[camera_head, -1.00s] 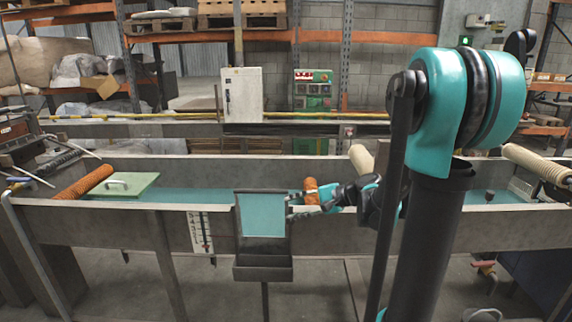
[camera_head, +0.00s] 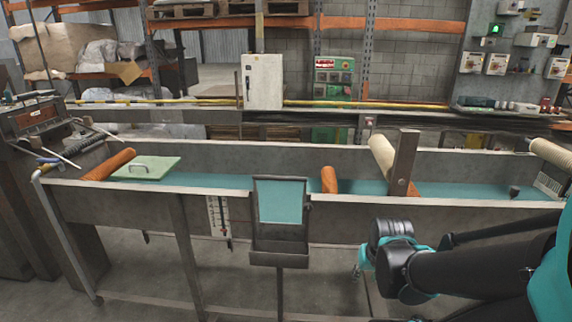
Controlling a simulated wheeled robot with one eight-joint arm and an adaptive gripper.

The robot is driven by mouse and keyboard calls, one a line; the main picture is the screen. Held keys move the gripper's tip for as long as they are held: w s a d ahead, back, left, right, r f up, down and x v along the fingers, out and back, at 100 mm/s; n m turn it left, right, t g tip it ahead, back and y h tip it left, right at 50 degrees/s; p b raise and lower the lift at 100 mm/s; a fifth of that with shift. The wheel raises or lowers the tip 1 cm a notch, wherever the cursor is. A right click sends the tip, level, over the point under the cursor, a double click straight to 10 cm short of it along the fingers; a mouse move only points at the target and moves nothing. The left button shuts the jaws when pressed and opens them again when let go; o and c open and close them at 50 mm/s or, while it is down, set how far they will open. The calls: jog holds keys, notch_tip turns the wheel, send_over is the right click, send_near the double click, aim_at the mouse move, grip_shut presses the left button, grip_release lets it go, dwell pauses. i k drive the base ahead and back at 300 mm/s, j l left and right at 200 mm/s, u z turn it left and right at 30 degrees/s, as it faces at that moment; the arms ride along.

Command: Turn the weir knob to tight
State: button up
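A long metal flume (camera_head: 140,205) with a teal channel bed runs across the view. An upright metal post (camera_head: 404,155) stands on its right half, with a small round knob-like part (camera_head: 402,182) low on its face. This may be the weir knob, but it is too small to read any tight mark. A small dark knob-like piece (camera_head: 514,191) also sits farther right in the channel. My gripper (camera_head: 359,271) is in front of the flume, below its near rim and apart from the post. Its fingers are small and partly hidden, so their opening is unclear.
A green handled plate (camera_head: 147,168) and another orange roll (camera_head: 109,165) are at left. Floor in front is mostly clear.

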aim_at(309, 206)
jog(key=k+j+z, duration=0.3)
jog(key=k+j, duration=0.15)
jog(key=k+j+z, duration=0.25)
jog(key=k+j, duration=0.15)
jog(key=k, duration=0.1)
